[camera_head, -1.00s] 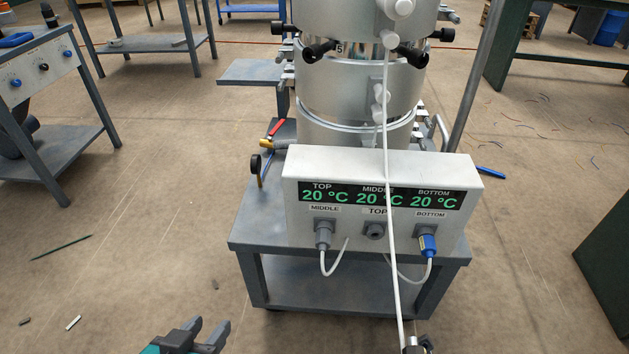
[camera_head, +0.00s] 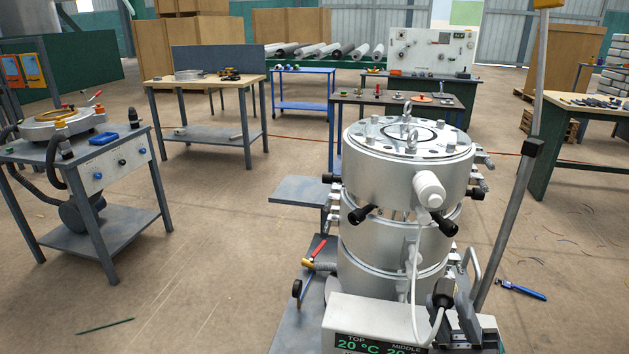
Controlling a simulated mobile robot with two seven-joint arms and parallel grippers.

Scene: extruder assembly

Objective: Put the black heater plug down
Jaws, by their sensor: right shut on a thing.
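The black heater plug (camera_head: 443,292) is held upright in my right gripper (camera_head: 458,306), above the right part of the white control box (camera_head: 362,310). The grey gripper fingers are shut on it and show just to its right. A white cable (camera_head: 413,290) loops below the plug and runs up to a white connector (camera_head: 429,190) on the silver extruder barrel (camera_head: 405,175). The box's lower front and its sockets are cut off by the bottom edge. My left gripper is not in view.
A grey pole (camera_head: 513,205) stands close to the right of the barrel. A red-handled tool (camera_head: 318,247) lies on the cart at left. A blue tool (camera_head: 521,290) lies on the floor at right. Open floor (camera_head: 230,240) spreads to the left.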

